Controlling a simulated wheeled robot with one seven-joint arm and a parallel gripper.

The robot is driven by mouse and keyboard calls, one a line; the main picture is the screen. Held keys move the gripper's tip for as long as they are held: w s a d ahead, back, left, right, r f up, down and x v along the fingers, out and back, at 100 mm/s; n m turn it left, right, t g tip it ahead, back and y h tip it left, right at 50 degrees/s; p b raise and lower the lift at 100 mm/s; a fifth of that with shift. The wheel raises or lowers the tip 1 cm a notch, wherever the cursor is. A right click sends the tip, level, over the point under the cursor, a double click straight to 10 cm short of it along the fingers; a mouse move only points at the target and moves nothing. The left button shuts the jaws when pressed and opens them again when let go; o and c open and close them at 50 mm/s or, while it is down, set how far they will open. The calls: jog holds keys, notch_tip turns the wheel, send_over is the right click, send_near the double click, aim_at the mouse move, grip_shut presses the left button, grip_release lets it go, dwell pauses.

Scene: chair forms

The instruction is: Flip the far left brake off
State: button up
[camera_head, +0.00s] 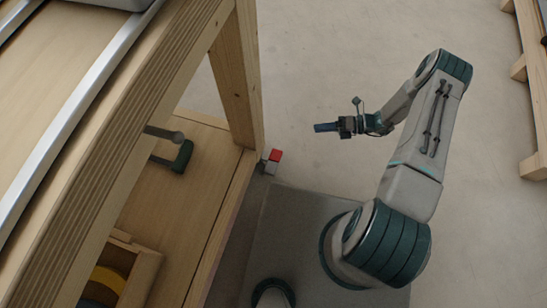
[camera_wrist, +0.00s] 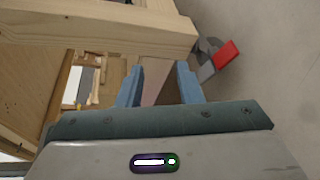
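A red brake tab (camera_head: 275,155) sits on a grey caster (camera_head: 271,168) at the foot of the wooden bench's corner post. It is the only brake in view; whether it is the far left one I cannot tell. In the wrist view the red tab (camera_wrist: 226,55) and grey caster (camera_wrist: 206,68) lie up and right of my fingers. My gripper (camera_head: 318,127) is to the right of the brake in the head view, apart from it. In the wrist view its two blue fingers (camera_wrist: 158,78) are spread with nothing held between them.
The wooden bench (camera_head: 170,50) with its post (camera_head: 237,75) and lower shelf (camera_head: 185,215) fills the left. A wooden box (camera_head: 145,275) stands on the shelf. Another wooden frame (camera_head: 530,85) is at the far right.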

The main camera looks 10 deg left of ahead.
aim_at(273, 152)
jog(key=s+a+f+m+t+y+b, duration=0.1)
jog(key=f+m+b, duration=0.1)
jog(key=f, duration=0.4)
jog(key=s+a+f+m+t+y+b, duration=0.1)
jog(key=s+f+m+t+b, duration=0.1)
jog(key=f+m, duration=0.2)
jog(key=s+f+m+t+y+b, duration=0.1)
jog(key=s+f+m+b, duration=0.1)
jog(key=f, duration=0.8)
jog(key=shift+s+a+f+m+t, duration=0.2)
jog(key=shift+a+m+t, duration=0.15)
jog(key=shift+m, duration=0.45)
jog(key=a+b, duration=0.1)
jog(key=a, duration=0.3)
jog(key=a+b, duration=0.1)
jog(key=a, duration=0.4)
jog(key=w+a+b, duration=0.1)
jog(key=a, duration=0.3)
jog(key=shift+a, duration=0.4)
grip_shut()
